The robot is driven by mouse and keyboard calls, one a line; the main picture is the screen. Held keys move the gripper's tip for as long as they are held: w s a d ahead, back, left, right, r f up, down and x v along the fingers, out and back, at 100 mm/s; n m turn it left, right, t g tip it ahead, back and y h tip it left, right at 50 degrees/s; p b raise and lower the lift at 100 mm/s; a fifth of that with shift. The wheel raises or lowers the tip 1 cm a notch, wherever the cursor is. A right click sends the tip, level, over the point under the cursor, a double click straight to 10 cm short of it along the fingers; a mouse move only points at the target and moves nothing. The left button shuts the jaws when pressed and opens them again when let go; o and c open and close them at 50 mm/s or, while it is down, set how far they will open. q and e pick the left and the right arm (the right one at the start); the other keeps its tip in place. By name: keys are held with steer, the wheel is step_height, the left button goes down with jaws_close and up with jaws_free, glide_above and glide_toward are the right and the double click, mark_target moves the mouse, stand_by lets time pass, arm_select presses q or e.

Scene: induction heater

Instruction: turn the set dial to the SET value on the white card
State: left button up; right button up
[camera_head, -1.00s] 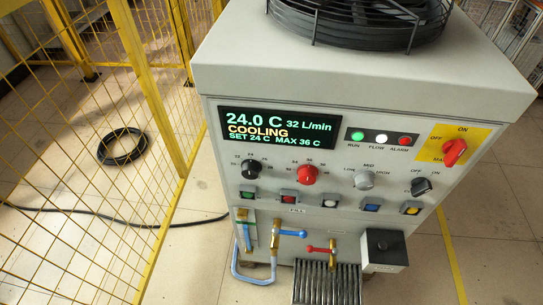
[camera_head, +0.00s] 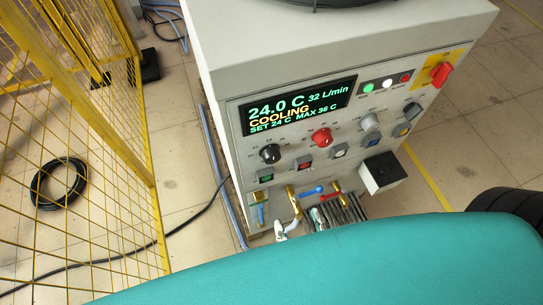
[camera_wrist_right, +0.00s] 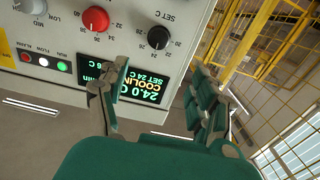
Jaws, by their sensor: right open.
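The set dial (camera_head: 270,154) is the black knob at the left of the cabinet's panel, below the display (camera_head: 298,105). The display reads 24.0 C, 32 L/min, COOLING, SET 24 C, MAX 36 C. In the right wrist view, the picture is inverted and the set dial (camera_wrist_right: 158,37) shows beside "SET C". My right gripper (camera_wrist_right: 150,75) is open and empty there, its fingers spread apart, with the dial beyond them. In the head view, its fingertips (camera_head: 299,224) show below the panel, partly hidden by my teal arm. I cannot make out the white card. My left gripper is not in view.
A red knob (camera_head: 321,138) sits right of the set dial, and a grey knob (camera_head: 370,121) farther right. Buttons (camera_head: 305,166) and brass valves (camera_head: 293,199) lie below. A black-topped box (camera_head: 383,172) juts out at lower right. A yellow mesh fence (camera_head: 70,130) stands left.

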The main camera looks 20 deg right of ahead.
steer(key=p, duration=0.1)
glide_toward(273, 159)
steer(key=w+p, duration=0.2)
steer(key=w, duration=0.7)
steer(key=shift+w+a+f, duration=0.1)
steer(key=shift+w+f, duration=0.05)
steer(key=shift+w, duration=0.25)
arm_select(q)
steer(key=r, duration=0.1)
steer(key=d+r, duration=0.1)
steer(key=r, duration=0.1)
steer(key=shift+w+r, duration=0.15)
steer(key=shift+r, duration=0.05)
arm_select(e)
steer(key=c, duration=1.2)
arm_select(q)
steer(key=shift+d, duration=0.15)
arm_select(e)
steer(key=shift+o, duration=0.2)
